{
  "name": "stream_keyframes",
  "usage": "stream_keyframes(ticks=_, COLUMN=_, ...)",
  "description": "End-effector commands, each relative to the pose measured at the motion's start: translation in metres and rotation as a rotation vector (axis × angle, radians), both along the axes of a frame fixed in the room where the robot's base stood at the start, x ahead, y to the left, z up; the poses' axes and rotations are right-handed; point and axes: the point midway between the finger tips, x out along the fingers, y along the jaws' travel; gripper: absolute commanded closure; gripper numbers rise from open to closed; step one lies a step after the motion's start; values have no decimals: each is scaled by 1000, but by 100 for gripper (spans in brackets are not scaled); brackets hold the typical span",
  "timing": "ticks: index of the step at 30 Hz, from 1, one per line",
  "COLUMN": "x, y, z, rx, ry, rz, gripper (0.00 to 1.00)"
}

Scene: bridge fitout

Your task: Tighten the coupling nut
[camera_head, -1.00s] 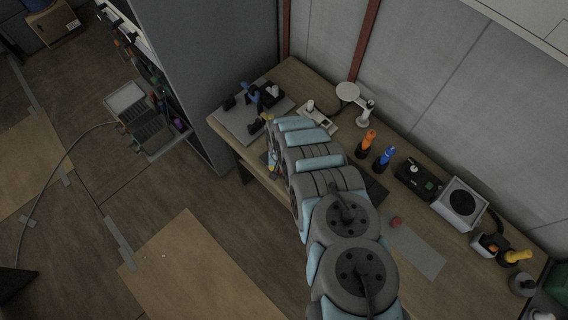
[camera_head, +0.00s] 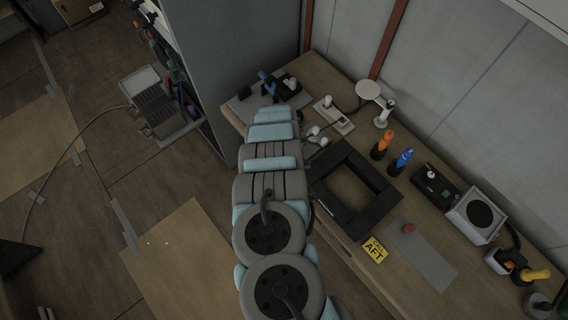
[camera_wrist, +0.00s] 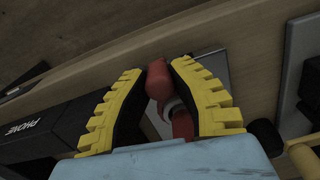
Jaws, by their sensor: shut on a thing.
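My gripper (camera_wrist: 160,66) has black fingers with yellow ribbed pads, seen in the wrist view. It is shut on a red rounded part (camera_wrist: 157,82) between the fingertips. A second red piece (camera_wrist: 182,124) and a pale ring show just below it, between the fingers. I cannot tell for certain whether the red part is the coupling nut. In the head view my arm covers the gripper and what it holds. A small white fitting (camera_head: 314,132) shows on the bench just right of my arm.
A black frame (camera_head: 334,211) lies on the bench, with a yellow AFT sign (camera_head: 374,250) at its front. An orange bottle-like item (camera_head: 382,146) and a blue one (camera_head: 402,162) stand behind it. A grey mat (camera_head: 422,262) lies to the right. A tall grey panel (camera_head: 235,60) rises at the left.

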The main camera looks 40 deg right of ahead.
Motion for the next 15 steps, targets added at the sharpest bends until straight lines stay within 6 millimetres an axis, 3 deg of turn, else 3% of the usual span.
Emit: stream_keyframes(ticks=15, x=25, y=-1, z=-5, rx=-1, ry=-3, rz=-459, gripper=100)
